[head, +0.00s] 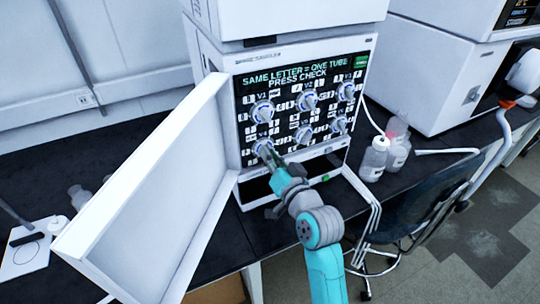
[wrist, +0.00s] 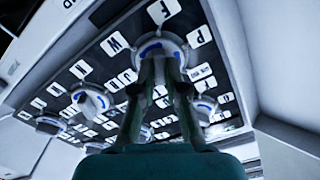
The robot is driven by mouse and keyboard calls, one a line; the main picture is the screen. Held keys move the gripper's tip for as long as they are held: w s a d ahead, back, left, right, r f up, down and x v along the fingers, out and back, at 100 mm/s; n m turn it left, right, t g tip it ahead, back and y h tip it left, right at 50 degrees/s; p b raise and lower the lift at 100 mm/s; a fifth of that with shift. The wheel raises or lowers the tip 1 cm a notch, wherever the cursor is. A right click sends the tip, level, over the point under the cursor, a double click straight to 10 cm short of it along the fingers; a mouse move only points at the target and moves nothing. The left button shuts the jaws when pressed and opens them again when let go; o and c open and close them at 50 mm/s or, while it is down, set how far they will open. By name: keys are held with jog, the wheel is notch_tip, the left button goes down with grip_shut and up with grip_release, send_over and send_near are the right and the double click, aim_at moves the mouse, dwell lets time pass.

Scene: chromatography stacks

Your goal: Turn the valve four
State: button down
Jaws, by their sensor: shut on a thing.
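Valve four, labelled V4 (head: 262,145), is the round white knob at the lower left of the dark valve panel (head: 246,171). My gripper (head: 269,155) reaches up to it from below right. In the wrist view the knob (wrist: 172,40) has a blue arc on its face, with letter tiles around it. My gripper (wrist: 161,66) is shut on the knob's raised middle, one finger on each side. The fingers hide part of the knob and the tiles below it.
Other knobs, including V1 (head: 262,110) and V2 (head: 307,101), sit close by. An open white door (head: 150,190) stands left of the panel. Bottles (head: 374,160) stand on the bench to the right. A chair (head: 415,215) is at lower right.

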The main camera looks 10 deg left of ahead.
dwell(0.4)
jog(key=c, duration=1.2)
grip_release()
jog(key=v, duration=1.2)
